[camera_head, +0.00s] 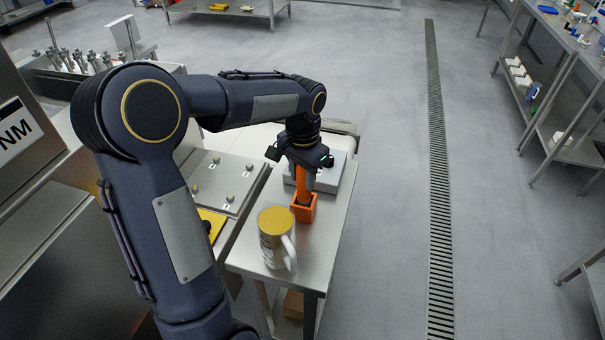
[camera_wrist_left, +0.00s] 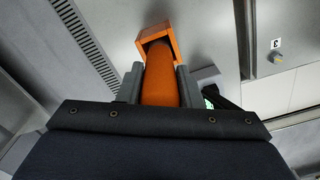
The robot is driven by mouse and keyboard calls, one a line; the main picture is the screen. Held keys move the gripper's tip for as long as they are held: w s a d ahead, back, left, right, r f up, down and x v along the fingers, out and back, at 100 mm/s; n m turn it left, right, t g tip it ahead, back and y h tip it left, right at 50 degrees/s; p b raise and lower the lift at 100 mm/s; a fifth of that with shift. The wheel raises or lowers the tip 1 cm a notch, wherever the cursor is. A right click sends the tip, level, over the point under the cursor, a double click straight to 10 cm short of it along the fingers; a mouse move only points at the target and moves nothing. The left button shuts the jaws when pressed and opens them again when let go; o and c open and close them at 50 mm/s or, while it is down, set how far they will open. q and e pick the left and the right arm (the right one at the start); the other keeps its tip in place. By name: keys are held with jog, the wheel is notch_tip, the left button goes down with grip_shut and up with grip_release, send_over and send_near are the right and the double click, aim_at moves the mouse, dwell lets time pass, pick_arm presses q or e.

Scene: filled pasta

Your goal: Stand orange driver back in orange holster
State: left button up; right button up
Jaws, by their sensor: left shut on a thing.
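The orange driver (camera_head: 303,180) is upright in my left gripper (camera_head: 306,168), above the small steel table. In the left wrist view the driver (camera_wrist_left: 160,88) lies between the two grey fingers of my left gripper (camera_wrist_left: 158,86), which is shut on it. The orange holster (camera_head: 304,211) is a square open box standing on the table. It also shows in the left wrist view (camera_wrist_left: 165,38), at the far end of the driver. The driver's lower end appears at or inside the holster's mouth; I cannot tell how deep. My right gripper is not in view.
A white mug (camera_head: 273,247) with a yellowish top stands close by on the steel table (camera_head: 317,246). A grey box (camera_head: 331,172) lies behind the holster. A steel panel with knobs (camera_head: 222,180) is to the left. Open floor lies to the right.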

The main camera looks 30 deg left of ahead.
pick_arm(q)
jog(key=o, duration=1.2)
notch_tip(320, 180, up, 8)
jog(key=shift+f, duration=0.2)
jog(key=shift+s+r, duration=0.25)
jog(key=shift+s, duration=0.05)
jog(key=s+d+f+n+t+h, duration=0.2)
jog(key=s+d, duration=0.1)
jog(key=s, duration=0.7)
jog(key=s+d+f+n+t+h, duration=0.1)
jog(key=s+d+f+n+t, duration=0.1)
jog(key=s, duration=0.9)
jog(key=shift+d+f+t+h, duration=0.25)
jog(key=shift+d+t+h, duration=0.15)
jog(key=shift+d+t, duration=0.65)
